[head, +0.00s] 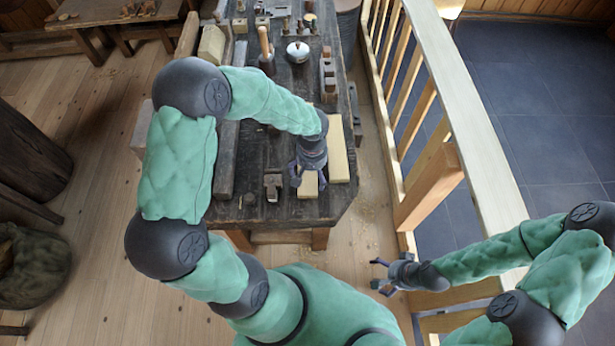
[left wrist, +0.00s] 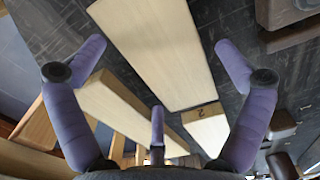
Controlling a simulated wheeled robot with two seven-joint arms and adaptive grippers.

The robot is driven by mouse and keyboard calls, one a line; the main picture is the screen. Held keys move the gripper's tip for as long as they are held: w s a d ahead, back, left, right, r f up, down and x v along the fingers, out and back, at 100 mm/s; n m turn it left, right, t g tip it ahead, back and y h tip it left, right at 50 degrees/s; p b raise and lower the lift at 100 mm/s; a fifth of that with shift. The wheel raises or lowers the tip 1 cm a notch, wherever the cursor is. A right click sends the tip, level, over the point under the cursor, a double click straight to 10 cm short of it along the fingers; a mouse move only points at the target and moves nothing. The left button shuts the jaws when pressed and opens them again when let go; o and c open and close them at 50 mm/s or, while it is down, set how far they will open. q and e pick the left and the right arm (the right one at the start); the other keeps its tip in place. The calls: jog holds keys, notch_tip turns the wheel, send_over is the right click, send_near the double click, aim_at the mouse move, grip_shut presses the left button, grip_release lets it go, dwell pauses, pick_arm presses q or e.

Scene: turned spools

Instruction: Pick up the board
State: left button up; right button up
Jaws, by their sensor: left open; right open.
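Pale wooden pieces lie on the dark workbench (head: 255,160). One long pale board (head: 339,150) lies near the bench's right edge, just right of my left gripper (head: 308,180). A short pale block (head: 309,187) shows below that gripper. My right gripper (head: 380,276) is open and empty, beyond the bench's near right corner.
A wooden railing (head: 470,130) stands right of the bench, near my right arm. A mallet (head: 265,45), a white lidded pot (head: 298,51) and planes (head: 328,75) occupy the far bench. A small dark tool (head: 272,186) lies left of my left gripper. The near left bench top is mostly clear.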

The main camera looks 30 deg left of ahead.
pick_arm(q)
jog(key=c, duration=1.1)
jog(key=shift+o, duration=0.2)
